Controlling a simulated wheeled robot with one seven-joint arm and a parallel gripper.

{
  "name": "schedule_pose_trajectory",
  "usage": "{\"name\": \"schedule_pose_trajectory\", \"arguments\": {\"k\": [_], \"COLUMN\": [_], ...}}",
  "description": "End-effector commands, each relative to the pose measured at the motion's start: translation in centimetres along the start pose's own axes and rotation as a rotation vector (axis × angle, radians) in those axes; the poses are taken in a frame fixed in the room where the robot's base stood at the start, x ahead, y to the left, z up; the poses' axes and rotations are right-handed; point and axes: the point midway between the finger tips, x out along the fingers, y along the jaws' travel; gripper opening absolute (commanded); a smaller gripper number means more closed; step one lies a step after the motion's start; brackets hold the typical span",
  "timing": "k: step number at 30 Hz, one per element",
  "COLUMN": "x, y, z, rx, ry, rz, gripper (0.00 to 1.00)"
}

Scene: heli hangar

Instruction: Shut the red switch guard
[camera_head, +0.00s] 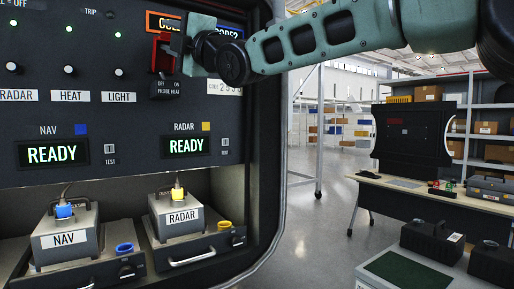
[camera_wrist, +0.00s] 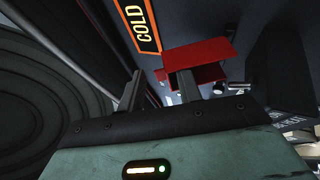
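The red switch guard (camera_head: 160,52) stands raised above the PROBE HEAT switch plate (camera_head: 166,88) on the dark panel. In the wrist view the guard (camera_wrist: 200,52) shows as a red flap with a side wall, projecting from the panel. My gripper (camera_head: 178,45) is at the guard's right in the head view and hides part of it. In the wrist view my gripper (camera_wrist: 159,80) has its two fingers apart with nothing between them. The right finger overlaps the guard's edge; I cannot tell whether it touches. A small metallic toggle (camera_wrist: 220,88) shows just beyond the guard.
An orange-framed COLD label (camera_wrist: 138,25) is beside the guard. Toggle switches (camera_head: 66,70) line the panel at left. Open floor (camera_head: 300,215) lies right of the panel.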

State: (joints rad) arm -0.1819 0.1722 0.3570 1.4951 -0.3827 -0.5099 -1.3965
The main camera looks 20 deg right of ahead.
Motion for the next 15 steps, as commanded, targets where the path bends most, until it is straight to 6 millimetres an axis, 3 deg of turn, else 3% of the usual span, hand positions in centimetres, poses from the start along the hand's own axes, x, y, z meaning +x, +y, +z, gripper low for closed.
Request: {"name": "schedule_pose_trajectory", "arguments": {"k": [1,15], "x": [0.4,1.6], "y": [0.8,1.1], "z": [0.2,0.7], "rx": [0.006,0.064], "ry": [-0.001,0.000], "rz": [-0.016,-0.153], "gripper": [0.35,0.35]}}
